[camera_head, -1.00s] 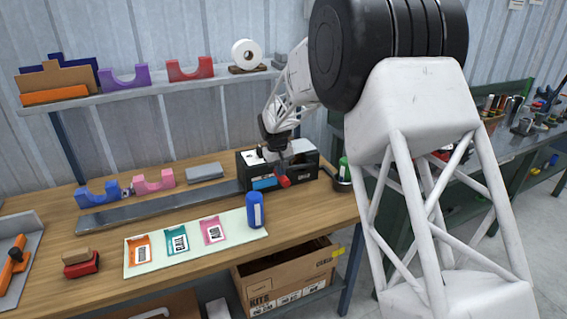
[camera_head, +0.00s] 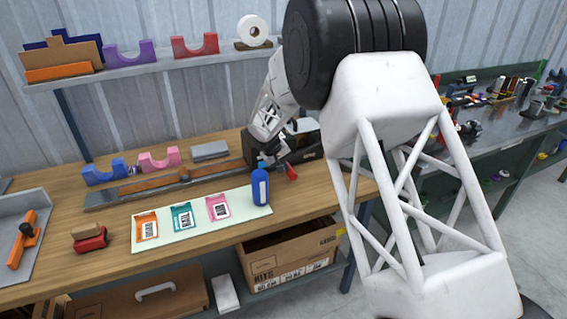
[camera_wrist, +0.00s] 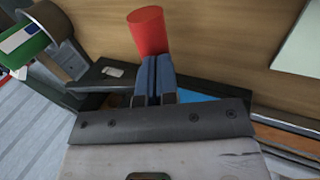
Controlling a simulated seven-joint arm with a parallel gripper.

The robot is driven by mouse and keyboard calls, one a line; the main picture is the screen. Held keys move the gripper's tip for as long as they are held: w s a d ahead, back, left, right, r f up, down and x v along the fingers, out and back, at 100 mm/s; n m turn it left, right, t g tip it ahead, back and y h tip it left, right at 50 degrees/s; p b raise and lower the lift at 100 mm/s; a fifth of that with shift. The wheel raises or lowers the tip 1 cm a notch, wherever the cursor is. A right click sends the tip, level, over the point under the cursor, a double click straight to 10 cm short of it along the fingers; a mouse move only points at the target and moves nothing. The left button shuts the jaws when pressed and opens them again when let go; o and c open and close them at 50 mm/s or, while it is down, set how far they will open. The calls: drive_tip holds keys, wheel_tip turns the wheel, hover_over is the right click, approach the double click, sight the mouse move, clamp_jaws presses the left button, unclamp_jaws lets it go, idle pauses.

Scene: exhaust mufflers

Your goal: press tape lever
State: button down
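The black tape dispenser (camera_head: 309,146) stands at the right end of the wooden bench, partly hidden by my arm. Its lever's red knob (camera_head: 291,173) sticks out at the front, low and near the bench top. In the wrist view, the red knob (camera_wrist: 147,30) is just beyond my fingertips. My gripper (camera_wrist: 153,62) has its two blue fingers together with nothing visible between them. The fingertips overlap the knob's near end; I cannot tell if they touch. A brown tape strip (camera_head: 160,184) lies along the long metal track (camera_head: 97,203) left of the dispenser.
A blue bottle (camera_head: 260,188) stands close in front of the dispenser, at the right end of a pale mat (camera_head: 184,235) with several coloured cards. Pink (camera_head: 159,160) and blue (camera_head: 103,172) cradles stand behind the track.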

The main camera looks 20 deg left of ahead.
drive_tip(key=shift+d+f, duration=0.1)
drive_tip(key=shift+f, duration=0.5)
drive_tip(key=shift+d+f, duration=0.1)
drive_tip(key=shift+f, duration=0.1)
drive_tip(key=shift+s+r, duration=0.1)
drive_tip(key=a+v, duration=0.1)
drive_tip(key=v, duration=1.3)
drive_tip(key=shift+s+a, duration=0.2)
drive_tip(key=shift+s, duration=0.1)
drive_tip(key=shift+r, duration=0.1)
